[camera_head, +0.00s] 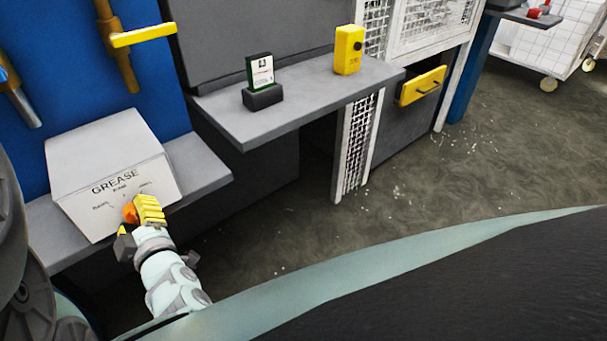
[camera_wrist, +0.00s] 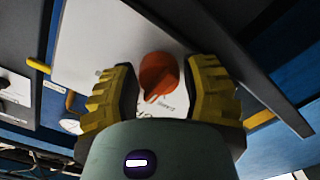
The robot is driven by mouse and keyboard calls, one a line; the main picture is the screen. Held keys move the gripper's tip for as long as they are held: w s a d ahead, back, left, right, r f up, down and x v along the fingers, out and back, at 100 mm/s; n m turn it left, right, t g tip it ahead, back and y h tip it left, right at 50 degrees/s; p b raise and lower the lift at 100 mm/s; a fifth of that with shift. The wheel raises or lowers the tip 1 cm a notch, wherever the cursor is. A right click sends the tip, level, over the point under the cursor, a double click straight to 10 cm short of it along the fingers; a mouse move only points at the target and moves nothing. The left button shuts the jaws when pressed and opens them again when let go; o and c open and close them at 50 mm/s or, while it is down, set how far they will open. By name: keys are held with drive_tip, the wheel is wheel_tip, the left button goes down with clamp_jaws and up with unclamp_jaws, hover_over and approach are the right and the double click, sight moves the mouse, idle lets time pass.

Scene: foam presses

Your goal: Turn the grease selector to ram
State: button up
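The grease selector is a white, slope-fronted box (camera_head: 105,165) marked GREASE, on a grey ledge at the left of the head view. Its face has small printed labels around an orange knob (camera_head: 130,212); the top one seems to read RAM. My gripper (camera_head: 140,217), with yellow ribbed fingers, is at the knob and partly hides it. In the wrist view the orange knob (camera_wrist: 158,76) lies between the two fingers of my gripper (camera_wrist: 160,85), with a gap visible on the right side. Contact on the left is unclear. Which label the knob points to is unclear.
A grey shelf (camera_head: 225,115) right of the box holds a green-and-white card in a dark stand (camera_head: 262,80) and a yellow box (camera_head: 348,50). A yellow-handled pipe valve (camera_head: 143,36) is above the selector. Open floor (camera_head: 440,180) lies to the right.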

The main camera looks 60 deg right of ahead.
sight(133, 211)
drive_tip(key=o, duration=0.4)
drive_tip(key=shift+r, duration=0.1)
wheel_tip(133, 211, up, 10)
drive_tip(key=shift+d+f, duration=0.1)
drive_tip(key=shift+f, duration=0.15)
drive_tip(key=shift+r, duration=0.2)
idle(0.7)
